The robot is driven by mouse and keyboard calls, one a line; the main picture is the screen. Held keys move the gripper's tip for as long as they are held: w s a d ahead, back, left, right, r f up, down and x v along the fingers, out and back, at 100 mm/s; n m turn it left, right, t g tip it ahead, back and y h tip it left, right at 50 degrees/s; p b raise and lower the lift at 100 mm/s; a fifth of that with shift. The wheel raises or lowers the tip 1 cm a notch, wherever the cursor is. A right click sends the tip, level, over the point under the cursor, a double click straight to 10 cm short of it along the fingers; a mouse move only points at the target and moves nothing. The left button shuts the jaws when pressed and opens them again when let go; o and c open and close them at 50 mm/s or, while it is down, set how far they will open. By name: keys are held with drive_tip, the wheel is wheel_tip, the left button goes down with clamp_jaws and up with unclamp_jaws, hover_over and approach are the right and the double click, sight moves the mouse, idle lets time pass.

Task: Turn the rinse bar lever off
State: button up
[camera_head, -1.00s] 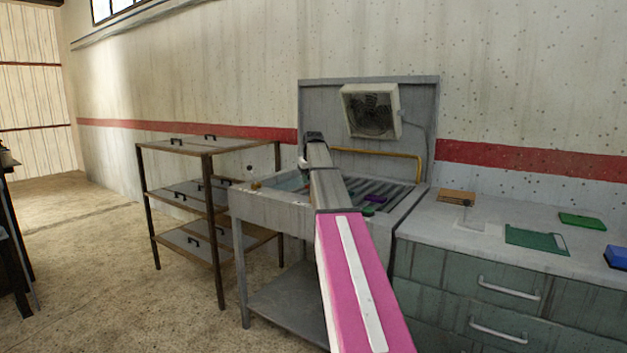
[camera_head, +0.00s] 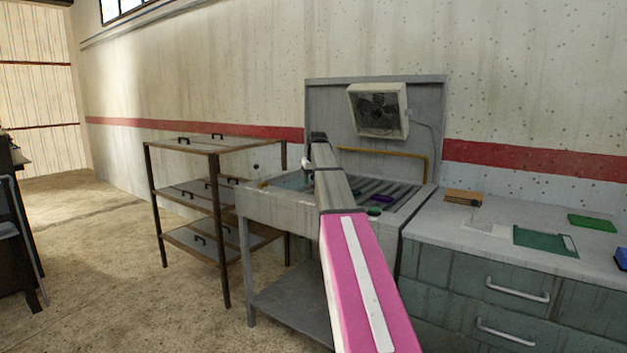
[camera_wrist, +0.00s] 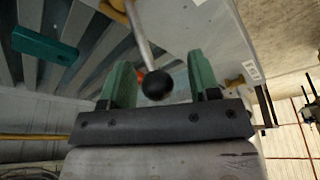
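The lever, a metal rod (camera_wrist: 142,40) with a black ball knob (camera_wrist: 156,85), shows in the wrist view. Its upper end meets a yellow fitting at the top edge. My gripper (camera_wrist: 158,66) is open, with green fingers apart on either side of the knob. I see gaps between the knob and both fingers.
A fan box (camera_head: 378,110) hangs on the sink's back panel. A green counter with drawers (camera_head: 480,290) stands right, with a green board (camera_head: 545,240) on it. A shelf rack (camera_head: 185,147) stands left. Purple and green pieces lie on the slatted sink top. Floor is open left.

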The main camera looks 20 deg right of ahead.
drive_tip(key=v, duration=1)
drive_tip(key=shift+r, duration=0.4)
